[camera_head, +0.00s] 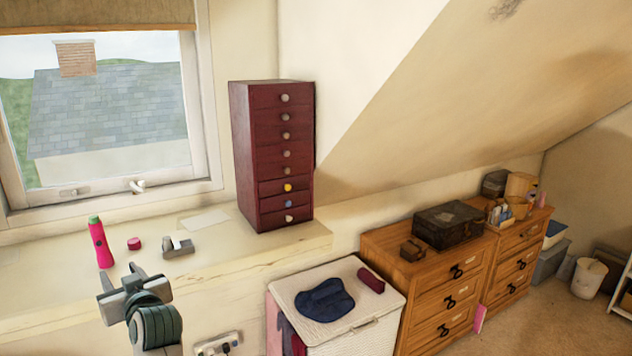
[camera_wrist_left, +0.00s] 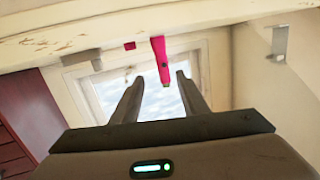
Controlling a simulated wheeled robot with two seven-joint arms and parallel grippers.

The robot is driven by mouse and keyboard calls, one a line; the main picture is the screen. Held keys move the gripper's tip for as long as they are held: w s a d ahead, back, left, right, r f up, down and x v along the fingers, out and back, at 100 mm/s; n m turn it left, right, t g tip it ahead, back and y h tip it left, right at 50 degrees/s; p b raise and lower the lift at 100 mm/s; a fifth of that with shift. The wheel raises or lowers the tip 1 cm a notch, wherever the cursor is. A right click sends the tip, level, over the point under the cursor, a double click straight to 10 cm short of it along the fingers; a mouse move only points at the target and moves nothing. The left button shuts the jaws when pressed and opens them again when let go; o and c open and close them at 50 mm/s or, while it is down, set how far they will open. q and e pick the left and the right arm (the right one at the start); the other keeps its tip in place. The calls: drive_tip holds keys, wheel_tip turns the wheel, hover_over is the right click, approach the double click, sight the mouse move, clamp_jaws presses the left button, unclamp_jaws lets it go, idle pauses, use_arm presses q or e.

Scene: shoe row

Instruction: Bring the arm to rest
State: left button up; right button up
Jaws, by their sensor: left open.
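My left gripper (camera_head: 136,277) is at the lower left of the head view, in front of the window sill's edge. It is open, and I see nothing held. In the left wrist view its two fingers (camera_wrist_left: 158,92) stand apart, with the pink bottle showing beyond and between them. The pink bottle (camera_head: 101,245) with a green top stands on the sill behind the gripper; it also shows in the left wrist view (camera_wrist_left: 159,58). My right gripper is in neither view.
The window sill (camera_head: 270,240) holds a small dark pink piece (camera_head: 134,243), a grey tape dispenser (camera_head: 178,247) and a tall maroon drawer unit (camera_head: 262,150). A white hamper (camera_head: 385,300) and wooden drawers (camera_head: 430,275) stand to the right. Floor shows at the far right.

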use_arm(q)
drive_tip(key=s+d+f+m+g+h, duration=0.1)
drive_tip(key=s+d+f+m+h, duration=0.3)
drive_tip(key=s+f, duration=0.65)
drive_tip(key=s+d+f+m+g+h, duration=0.25)
drive_tip(key=s+d+f, duration=0.45)
drive_tip(key=f, duration=0.7)
drive_tip(key=s+d+f+m+g+h, duration=0.1)
drive_tip(key=s+d+f+g+h, duration=0.2)
drive_tip(key=s, duration=0.6)
drive_tip(key=s+d+f+m+h, duration=0.1)
drive_tip(key=s+d+f+m, duration=0.2)
drive_tip(key=s, duration=0.5)
drive_tip(key=s+d+f+g+h, duration=0.2)
drive_tip(key=s+d+f, duration=0.25)
drive_tip(key=s, duration=0.45)
wheel_tip(320, 180, down, 28)
drive_tip(key=s+a+f+g, duration=0.2)
drive_tip(key=s+a+f, duration=0.1)
drive_tip(key=s+f, duration=1.5)
drive_tip(key=shift+s+b, duration=0.4)
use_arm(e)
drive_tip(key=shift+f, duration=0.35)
